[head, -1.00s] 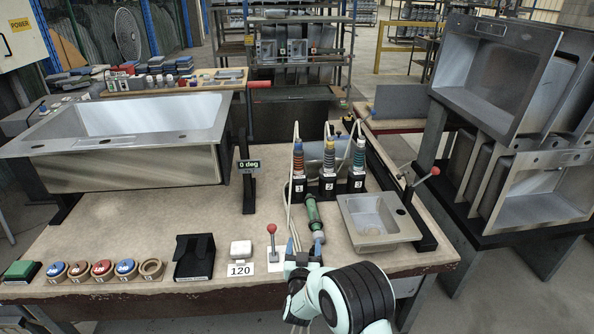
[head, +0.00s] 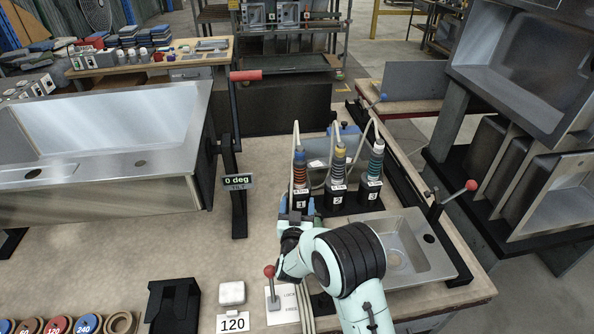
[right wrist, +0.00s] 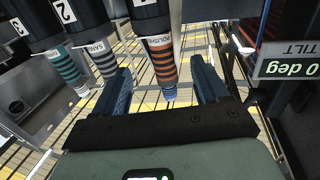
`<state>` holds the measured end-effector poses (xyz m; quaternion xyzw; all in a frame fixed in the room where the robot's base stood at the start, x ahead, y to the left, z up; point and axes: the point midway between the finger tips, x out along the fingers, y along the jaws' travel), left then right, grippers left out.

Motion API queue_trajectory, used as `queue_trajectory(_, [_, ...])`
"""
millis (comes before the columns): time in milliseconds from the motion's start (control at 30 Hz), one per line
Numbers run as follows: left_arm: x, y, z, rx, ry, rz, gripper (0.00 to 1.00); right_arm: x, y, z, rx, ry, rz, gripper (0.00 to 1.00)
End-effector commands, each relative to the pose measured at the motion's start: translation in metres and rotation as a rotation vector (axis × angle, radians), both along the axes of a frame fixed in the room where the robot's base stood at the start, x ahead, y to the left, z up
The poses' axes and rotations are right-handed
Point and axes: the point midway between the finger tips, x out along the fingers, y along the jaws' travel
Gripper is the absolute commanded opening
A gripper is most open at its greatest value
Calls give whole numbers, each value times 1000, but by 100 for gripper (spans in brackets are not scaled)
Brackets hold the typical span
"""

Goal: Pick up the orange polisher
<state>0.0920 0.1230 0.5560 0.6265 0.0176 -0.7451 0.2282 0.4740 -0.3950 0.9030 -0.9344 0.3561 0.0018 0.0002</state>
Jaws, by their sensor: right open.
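The orange polisher (head: 300,167) has orange and dark rings and a blue end. It stands upright in the black holder marked 1 (head: 300,202), at the left of a row of three tools. My right gripper (head: 299,206) is low in front of that holder in the head view. In the right wrist view the polisher (right wrist: 163,62), labelled as a polisher, lies between the two spread blue fingers of my gripper (right wrist: 165,88), with visible gaps on both sides. My left gripper is not in view.
A small sink (head: 440,262) is right of my arm. A tilt stand (head: 236,205) rises at left. Cables hang over the tools.

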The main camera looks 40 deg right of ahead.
Motion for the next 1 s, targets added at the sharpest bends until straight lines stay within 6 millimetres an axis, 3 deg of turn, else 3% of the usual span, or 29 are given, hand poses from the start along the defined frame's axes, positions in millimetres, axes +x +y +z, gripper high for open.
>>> queue_trajectory(167, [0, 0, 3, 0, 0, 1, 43, 12, -12, 1, -1, -1, -3, 73])
queue_trajectory(400, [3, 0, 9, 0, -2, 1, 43, 46, -42, 1, -2, -1, -2, 73])
queue_trajectory(767, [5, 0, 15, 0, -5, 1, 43, 69, -61, 1, -1, 1, 0, 73])
queue_trajectory(1000, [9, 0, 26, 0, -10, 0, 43, 94, -81, 4, -1, 0, -1, 73])
